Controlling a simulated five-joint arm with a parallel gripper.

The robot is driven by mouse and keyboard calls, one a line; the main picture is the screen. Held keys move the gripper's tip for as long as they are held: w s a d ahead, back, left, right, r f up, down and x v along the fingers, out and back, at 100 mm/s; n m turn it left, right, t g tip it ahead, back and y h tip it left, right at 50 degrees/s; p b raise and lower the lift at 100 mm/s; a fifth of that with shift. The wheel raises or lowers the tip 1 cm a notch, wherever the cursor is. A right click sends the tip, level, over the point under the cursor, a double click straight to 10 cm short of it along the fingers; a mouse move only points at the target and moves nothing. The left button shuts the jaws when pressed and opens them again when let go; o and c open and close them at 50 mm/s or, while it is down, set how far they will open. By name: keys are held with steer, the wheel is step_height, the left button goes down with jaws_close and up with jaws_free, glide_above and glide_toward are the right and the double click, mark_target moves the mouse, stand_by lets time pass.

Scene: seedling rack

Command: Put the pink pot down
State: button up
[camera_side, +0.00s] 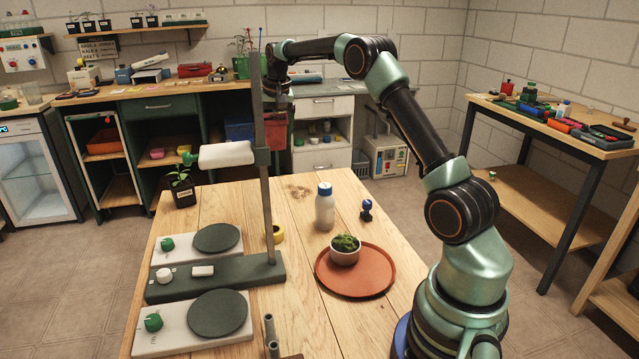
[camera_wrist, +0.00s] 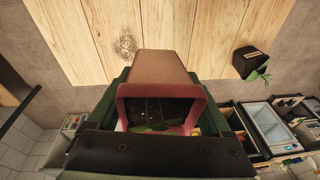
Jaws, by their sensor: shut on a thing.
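The pink pot (camera_wrist: 160,68) fills the middle of the wrist view, a square-mouthed pot with dark soil and some green leaf inside. My gripper (camera_wrist: 160,85) is shut on it, with a dark green finger on either side. In the side view my gripper (camera_side: 279,98) hangs beyond the stand's pole, over the far part of the wooden table (camera_side: 315,207). There the pole partly hides it, and I cannot clearly tell the pot from the reddish bins behind. The gap between the pot and the table cannot be judged.
A black seedling pot (camera_side: 182,190) stands at the table's far left corner. The pole stand (camera_side: 215,275) and two round-topped devices (camera_side: 216,238) (camera_side: 217,314) fill the left. A terracotta saucer (camera_side: 330,285) holds a white pot (camera_side: 344,255). A bottle (camera_side: 325,210) stands mid-table; bare planks lie beyond it.

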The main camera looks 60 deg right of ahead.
steer(key=shift+r, duration=0.5)
